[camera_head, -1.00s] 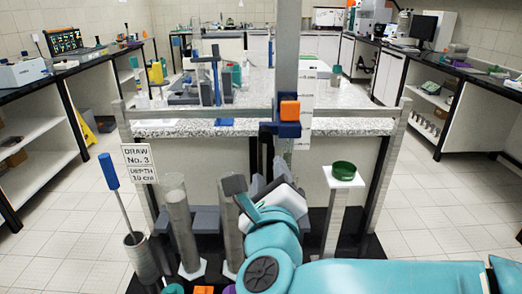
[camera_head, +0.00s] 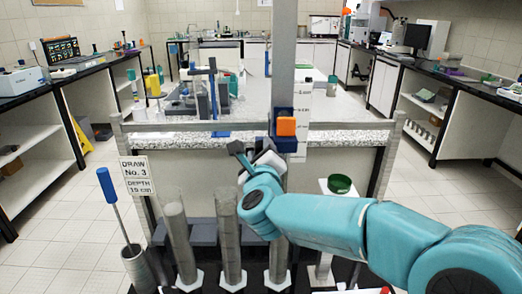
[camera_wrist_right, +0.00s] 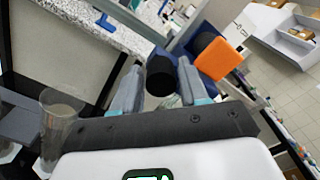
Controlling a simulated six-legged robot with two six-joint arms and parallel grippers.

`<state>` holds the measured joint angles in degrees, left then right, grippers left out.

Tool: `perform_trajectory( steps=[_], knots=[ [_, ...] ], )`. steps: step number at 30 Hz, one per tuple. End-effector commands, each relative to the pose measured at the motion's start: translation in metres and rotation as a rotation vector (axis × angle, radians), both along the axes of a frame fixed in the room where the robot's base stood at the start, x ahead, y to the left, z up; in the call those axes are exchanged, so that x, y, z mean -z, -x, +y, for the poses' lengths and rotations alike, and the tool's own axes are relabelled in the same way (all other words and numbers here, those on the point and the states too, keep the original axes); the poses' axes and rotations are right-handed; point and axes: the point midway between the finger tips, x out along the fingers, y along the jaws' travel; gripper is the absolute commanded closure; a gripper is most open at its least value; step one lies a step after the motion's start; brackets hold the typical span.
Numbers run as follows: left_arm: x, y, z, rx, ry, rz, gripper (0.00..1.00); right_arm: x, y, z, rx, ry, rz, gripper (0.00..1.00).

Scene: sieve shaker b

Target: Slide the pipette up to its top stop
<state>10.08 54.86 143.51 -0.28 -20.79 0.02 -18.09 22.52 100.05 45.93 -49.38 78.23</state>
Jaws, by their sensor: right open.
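A blue slide block with an orange face (camera_head: 287,126) sits on a tall grey upright post (camera_head: 285,50), just above the bench's front rail. The blue block and orange face also show in the right wrist view (camera_wrist_right: 214,58). A thin glass pipette cannot be made out. My right gripper (camera_head: 255,152) is just below and left of the block. In the right wrist view its jaws (camera_wrist_right: 160,88) are open, one on each side of a black round-ended bar (camera_wrist_right: 160,76). Contact cannot be told. My left gripper is not in view.
Several clear cylinders (camera_head: 229,240) stand below the gripper. A blue-handled rod (camera_head: 108,186) leans in a grey holder at left. A green dish (camera_head: 340,183) tops a white stand. A sign (camera_head: 138,177) hangs at left. A white scale strip (camera_head: 303,100) runs beside the post.

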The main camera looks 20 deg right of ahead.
Motion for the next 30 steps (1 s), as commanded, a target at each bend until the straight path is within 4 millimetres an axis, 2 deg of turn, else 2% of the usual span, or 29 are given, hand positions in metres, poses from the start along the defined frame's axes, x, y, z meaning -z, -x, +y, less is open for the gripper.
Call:
perform_trajectory(
  steps=[6,7,9,11,16,19,23,30],
  knots=[
    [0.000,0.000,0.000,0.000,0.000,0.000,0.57,0.000,-0.001,0.000,0.000,0.000,0.000,0.56],
    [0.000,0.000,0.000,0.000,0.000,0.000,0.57,0.000,-0.001,0.000,0.000,0.000,0.000,0.60],
    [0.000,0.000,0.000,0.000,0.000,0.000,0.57,0.000,0.000,0.000,0.000,0.000,0.000,0.83],
    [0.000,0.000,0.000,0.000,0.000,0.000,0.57,0.000,0.000,0.000,0.000,0.000,0.000,1.00],
    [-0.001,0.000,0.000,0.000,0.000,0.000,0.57,-0.002,0.000,0.000,0.000,0.000,0.000,1.00],
    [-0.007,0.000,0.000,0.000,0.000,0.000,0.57,-0.011,0.000,0.000,0.000,0.000,-0.003,1.00],
    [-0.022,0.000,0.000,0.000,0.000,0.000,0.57,-0.036,0.000,0.000,-0.001,-0.002,-0.006,1.00],
    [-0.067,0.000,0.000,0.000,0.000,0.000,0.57,-0.111,0.000,-0.001,0.001,-0.001,-0.008,1.00]
  ],
)
